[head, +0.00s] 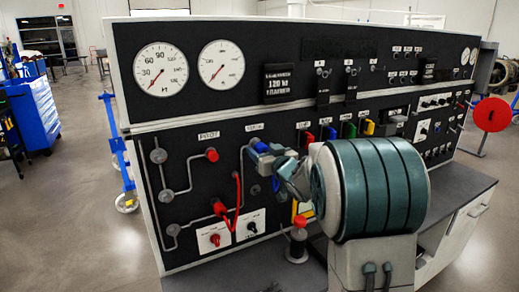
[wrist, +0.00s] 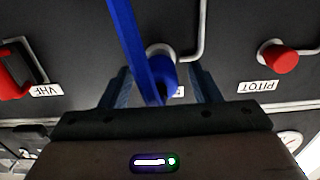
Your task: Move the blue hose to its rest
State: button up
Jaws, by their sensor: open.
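The blue hose (wrist: 128,40) runs down the middle of the wrist view to a blue end fitting (wrist: 163,74), which sits at a grey port on the panel's pipe. My gripper (wrist: 158,78) is open, with one finger on each side of this fitting; I cannot tell whether they touch it. In the head view, my gripper (head: 264,158) is at the panel beside the label right of PITOT, and the blue fitting (head: 262,147) shows partly there. My arm hides most of the hose. Which part is its rest is not clear.
The black panel (head: 100,37) carries gauges, switches and a row of red, blue, green and yellow parts (head: 348,129). A red cap (head: 212,155) sits near PITOT, with a red hose (head: 238,192) below. A grey ledge (head: 465,190) runs along the front.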

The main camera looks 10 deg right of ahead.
aim_at(264, 151)
grip_shut()
jog(key=shift+s, duration=0.1)
jog(key=shift+s+d, duration=0.15)
jog(key=shift+s, duration=0.2)
jog(key=shift+s+d, duration=0.1)
jog(key=shift+s, duration=0.1)
dwell(0.4)
jog(key=shift+b+v, duration=0.45)
jog(key=shift+v, duration=0.95)
